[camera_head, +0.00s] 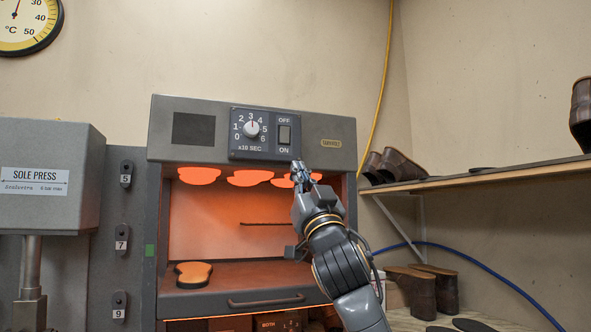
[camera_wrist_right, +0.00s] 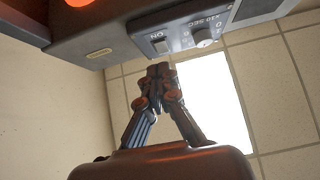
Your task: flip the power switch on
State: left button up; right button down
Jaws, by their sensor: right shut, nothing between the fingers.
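The power switch (camera_head: 284,134) is a dark rocker between the labels OFF and ON, at the right of the control panel on the grey heater cabinet (camera_head: 181,105). It also shows in the right wrist view (camera_wrist_right: 161,46), with ON beside it. My right gripper (camera_head: 298,166) is shut and empty. Its fingertips are just below the ON label in the head view. In the right wrist view the closed fingertips (camera_wrist_right: 158,70) point toward the switch, close to it; I cannot tell whether they touch the panel. My left gripper is not in view.
A timer dial (camera_head: 251,129) sits left of the switch. Orange lamps (camera_head: 250,178) glow inside the cabinet, above a tray (camera_head: 240,277) with a sole (camera_head: 193,273). A sole press (camera_head: 45,180) stands at left. A shelf (camera_head: 470,177) with shoes is at right.

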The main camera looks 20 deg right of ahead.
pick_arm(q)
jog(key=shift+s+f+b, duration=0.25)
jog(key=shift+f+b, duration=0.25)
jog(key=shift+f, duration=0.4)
pick_arm(e)
jog(key=v, duration=0.3)
jog(key=shift+s+a, duration=0.15)
jog(key=shift+s, duration=0.35)
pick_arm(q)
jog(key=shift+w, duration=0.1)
pick_arm(e)
jog(key=shift+s+r, duration=0.1)
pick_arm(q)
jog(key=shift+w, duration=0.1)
